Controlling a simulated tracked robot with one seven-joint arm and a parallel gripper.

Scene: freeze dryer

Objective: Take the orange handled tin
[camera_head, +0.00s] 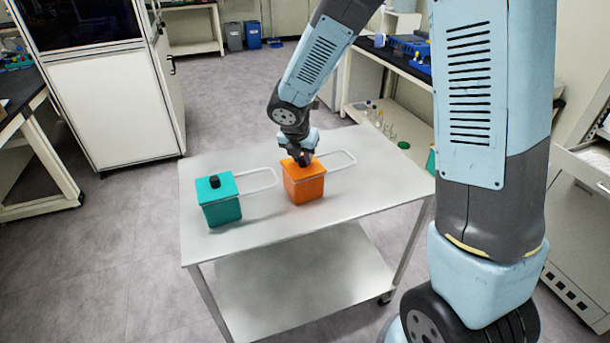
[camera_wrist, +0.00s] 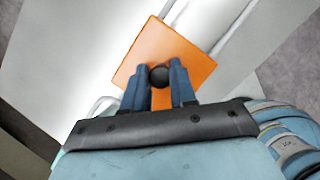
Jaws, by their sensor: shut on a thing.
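The orange tin (camera_head: 304,187) stands upright on the cart top, with its pale wire handle (camera_head: 343,156) reaching out to the right. My gripper (camera_head: 303,160) is over its lid from above. In the wrist view, the gripper's two fingers (camera_wrist: 159,80) are on either side of the round black knob (camera_wrist: 159,74) on the orange lid (camera_wrist: 190,58), and shut on it. The tin appears to rest on the cart top; a small gap below it cannot be ruled out.
A teal tin (camera_head: 221,205) with a black knob and a wire handle stands to the left on the same white cart (camera_head: 265,229). The cart top in front of the tins is clear. A white cabinet (camera_head: 115,105) stands behind left, and a bench with shelves (camera_head: 392,115) behind right.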

